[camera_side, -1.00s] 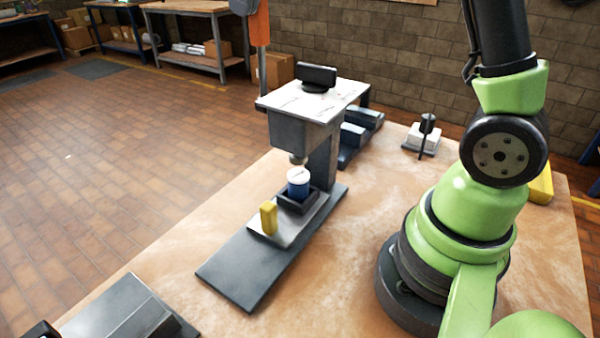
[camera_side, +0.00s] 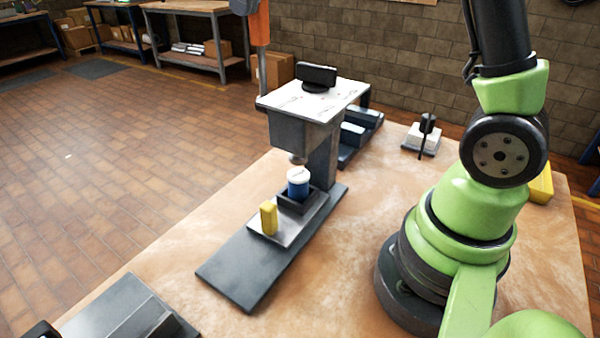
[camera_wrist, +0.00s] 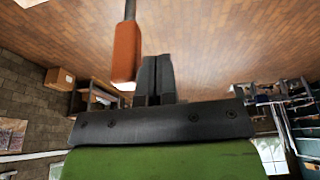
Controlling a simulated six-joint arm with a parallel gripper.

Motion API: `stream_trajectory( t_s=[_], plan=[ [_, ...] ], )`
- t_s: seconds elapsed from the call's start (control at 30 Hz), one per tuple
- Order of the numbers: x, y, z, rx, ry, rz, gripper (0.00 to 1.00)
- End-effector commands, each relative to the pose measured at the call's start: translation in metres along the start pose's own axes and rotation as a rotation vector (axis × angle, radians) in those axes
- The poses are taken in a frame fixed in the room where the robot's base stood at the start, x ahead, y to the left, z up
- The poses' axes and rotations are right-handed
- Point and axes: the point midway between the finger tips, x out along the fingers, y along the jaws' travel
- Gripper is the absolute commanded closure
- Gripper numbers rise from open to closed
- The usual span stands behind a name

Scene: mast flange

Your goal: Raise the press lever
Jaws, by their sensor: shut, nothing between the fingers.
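The press lever has an orange grip (camera_side: 259,24) on a thin rod at the left side of the grey press (camera_side: 303,125). In the wrist view the orange grip (camera_wrist: 126,52) is just left of my gripper (camera_wrist: 156,62), whose dark fingers are shut and empty. I cannot tell whether they touch the grip. A white-topped blue cup (camera_side: 298,183) sits in a dark holder under the press ram.
A yellow block (camera_side: 268,218) stands on the press's sliding plate. A dark fixture (camera_side: 130,315) lies at front left. The table front (camera_side: 310,285) is clear.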

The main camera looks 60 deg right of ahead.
Motion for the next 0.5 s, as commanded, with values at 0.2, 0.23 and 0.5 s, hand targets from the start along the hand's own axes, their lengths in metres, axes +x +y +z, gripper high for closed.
stream_trajectory(
  t_s=[0.2, 0.23, 0.5],
  plan=[
    [0.002, 0.009, 0.0, 0.002, -0.001, 0.0, 1.0],
    [0.002, 0.01, 0.0, 0.002, -0.001, 0.0, 1.0],
    [0.004, 0.024, 0.001, 0.003, -0.001, 0.001, 1.0]
  ],
)
